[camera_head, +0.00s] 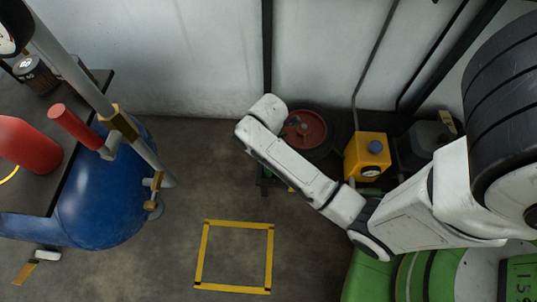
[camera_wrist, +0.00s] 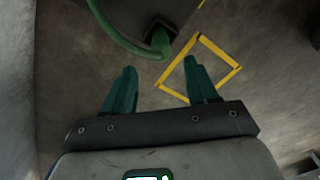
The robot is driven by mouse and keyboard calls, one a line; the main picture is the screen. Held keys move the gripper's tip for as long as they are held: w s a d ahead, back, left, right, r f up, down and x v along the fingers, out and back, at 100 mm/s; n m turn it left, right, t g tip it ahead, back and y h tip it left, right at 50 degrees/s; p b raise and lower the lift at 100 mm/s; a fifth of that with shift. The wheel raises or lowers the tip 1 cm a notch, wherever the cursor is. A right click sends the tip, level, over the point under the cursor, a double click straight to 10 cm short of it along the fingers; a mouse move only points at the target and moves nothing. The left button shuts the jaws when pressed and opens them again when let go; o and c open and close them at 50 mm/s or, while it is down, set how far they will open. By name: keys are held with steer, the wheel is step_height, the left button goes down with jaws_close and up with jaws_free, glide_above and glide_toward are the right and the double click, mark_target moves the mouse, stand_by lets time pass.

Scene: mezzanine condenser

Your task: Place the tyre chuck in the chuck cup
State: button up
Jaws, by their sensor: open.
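My gripper (camera_wrist: 157,85) shows in the wrist view with its two green fingers apart and nothing between them. In the head view my arm reaches in from the right, and its end hides most of the gripper. I cannot pick out the tyre chuck or the chuck cup for certain in either view. A green hose (camera_wrist: 112,35) in the wrist view curves to a fitting on a dark block (camera_wrist: 158,18), beyond the fingertips. I cannot tell whether this belongs to the chuck.
A blue tank (camera_head: 105,195) with pipes and a red-handled valve (camera_head: 75,125) stands left beside a dark bench holding a red cylinder (camera_head: 28,145). A yellow box (camera_head: 366,157) and a dark red disc (camera_head: 303,130) are near the wall. Floor inside the yellow square (camera_head: 237,222) is clear.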

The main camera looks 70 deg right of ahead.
steer(key=shift+s+r, duration=0.1)
steer(key=shift+r, duration=0.5)
steer(key=s+a+r+m+t, duration=0.1)
steer(key=s+a+r+m, duration=0.6)
steer(key=m, duration=0.6)
steer(key=a, duration=0.2)
steer(key=shift+a+r, duration=0.35)
steer(key=shift+r, duration=0.05)
steer(key=shift+s, duration=0.1)
step_height(320, 180, up, 27)
steer(key=p, duration=2.7)
